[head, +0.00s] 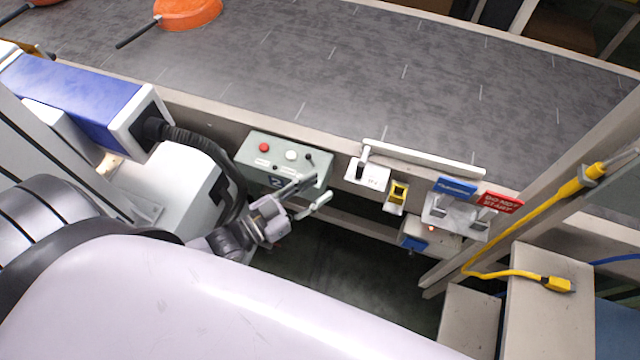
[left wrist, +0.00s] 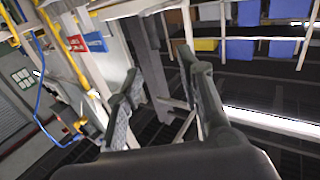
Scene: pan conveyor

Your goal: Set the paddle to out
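The paddle (head: 425,158) appears to be a long white bar lying along the conveyor's near edge. At its left end an upright grey-black lever (head: 363,162) stands on a small white labelled plate (head: 367,176); the label is too small to read. My left gripper (head: 320,189) is open and empty, in front of the grey control box and to the left of the plate, apart from the lever. In the left wrist view its two fingers (left wrist: 157,65) stand apart with nothing between them. The paddle cannot be made out there. My right gripper is not in view.
The grey control box (head: 285,157) carries a red and a white button. Right of the lever are a yellow switch (head: 397,194), a blue tag (head: 456,187) and a red "do not start" tag (head: 499,203). An orange pan (head: 187,12) lies on the conveyor (head: 390,75).

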